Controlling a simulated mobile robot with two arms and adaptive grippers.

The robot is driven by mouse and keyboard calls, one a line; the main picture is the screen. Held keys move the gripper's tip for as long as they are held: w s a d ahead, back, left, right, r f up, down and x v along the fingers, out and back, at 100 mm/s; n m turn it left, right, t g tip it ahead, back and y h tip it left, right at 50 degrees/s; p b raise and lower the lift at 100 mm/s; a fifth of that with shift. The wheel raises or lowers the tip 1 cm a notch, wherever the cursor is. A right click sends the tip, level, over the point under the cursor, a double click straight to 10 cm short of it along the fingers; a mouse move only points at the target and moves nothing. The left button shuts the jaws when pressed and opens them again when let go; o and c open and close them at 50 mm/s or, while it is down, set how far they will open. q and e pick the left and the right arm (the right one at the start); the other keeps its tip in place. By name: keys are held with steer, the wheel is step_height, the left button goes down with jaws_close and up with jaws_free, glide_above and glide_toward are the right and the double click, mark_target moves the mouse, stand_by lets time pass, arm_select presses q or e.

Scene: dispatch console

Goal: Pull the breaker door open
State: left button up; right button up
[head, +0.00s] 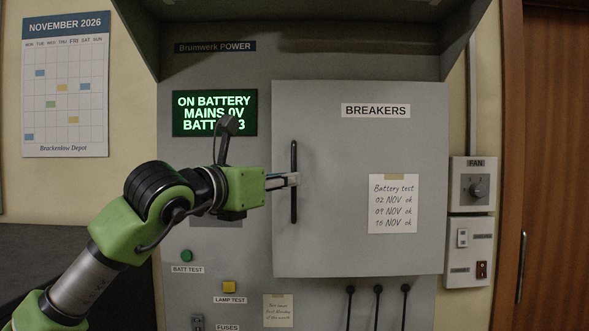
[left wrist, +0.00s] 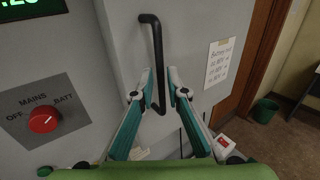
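The breaker door (head: 345,235) is a grey panel labelled BREAKERS and looks shut. Its handle (head: 294,150) is a black upright bar near the door's left edge. In the left wrist view the handle (left wrist: 155,40) runs down between the two fingertips of my left gripper (left wrist: 160,85). The fingers are open, one on each side of the bar, with small gaps showing. My right gripper is in neither view.
A green-lit display (head: 190,101) is left of the door. A red MAINS/BATT knob (left wrist: 44,120) sits left of the handle in the wrist view. Several black levers (head: 377,305) are below the door. A fan switch (head: 474,188) is on the wall to the right.

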mark_target(294, 215)
arm_select(q)
steer(key=p+x, duration=0.1)
steer(key=x, duration=0.2)
steer(key=shift+r, duration=0.1)
steer(key=shift+w+d, duration=0.2)
steer(key=shift+w, duration=0.1)
jaws_close()
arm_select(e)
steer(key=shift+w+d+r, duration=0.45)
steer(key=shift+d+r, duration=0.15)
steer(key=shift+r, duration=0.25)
